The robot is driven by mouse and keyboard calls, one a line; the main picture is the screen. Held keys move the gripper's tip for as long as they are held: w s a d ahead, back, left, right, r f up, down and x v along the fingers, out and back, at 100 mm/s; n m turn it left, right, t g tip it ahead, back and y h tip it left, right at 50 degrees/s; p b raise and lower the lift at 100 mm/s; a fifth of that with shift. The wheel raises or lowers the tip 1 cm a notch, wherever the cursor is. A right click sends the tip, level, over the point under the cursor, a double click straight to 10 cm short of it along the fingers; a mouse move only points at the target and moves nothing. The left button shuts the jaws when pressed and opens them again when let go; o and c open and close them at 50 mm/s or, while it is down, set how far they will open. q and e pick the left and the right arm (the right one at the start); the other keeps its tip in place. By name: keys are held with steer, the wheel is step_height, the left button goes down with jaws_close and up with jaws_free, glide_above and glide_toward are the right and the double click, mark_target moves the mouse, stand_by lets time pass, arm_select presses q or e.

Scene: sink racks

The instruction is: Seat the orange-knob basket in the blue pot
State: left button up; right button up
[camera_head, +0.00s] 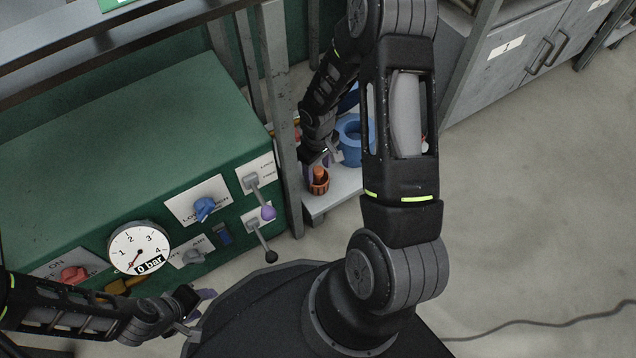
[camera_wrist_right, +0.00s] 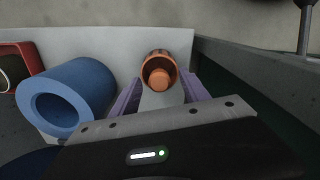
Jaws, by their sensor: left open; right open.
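The orange-knob basket (camera_head: 318,182) stands on a light shelf, near its front left corner. In the right wrist view the basket (camera_wrist_right: 159,70) is ahead of my right gripper (camera_wrist_right: 160,88), in line with the gap between the two purple fingers. The right gripper (camera_head: 318,160) is open; whether its fingertips touch the basket I cannot tell. The blue pot (camera_head: 349,141) stands behind and to the right of the basket in the head view, partly hidden by my right arm. The blue pot (camera_wrist_right: 66,97) lies left of the gripper in the wrist view. My left gripper (camera_head: 202,304) is open and empty at lower left.
A red container (camera_wrist_right: 20,62) stands beyond the pot. A grey post (camera_head: 281,130) rises close to the left of the basket. A green machine (camera_head: 130,150) with a gauge, knobs and levers fills the left. The shelf (camera_head: 336,195) has bare room near its front edge.

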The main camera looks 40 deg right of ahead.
steer(key=shift+f, duration=0.35)
stand_by(0.3)
jaws_close()
stand_by(0.5)
stand_by(0.8)
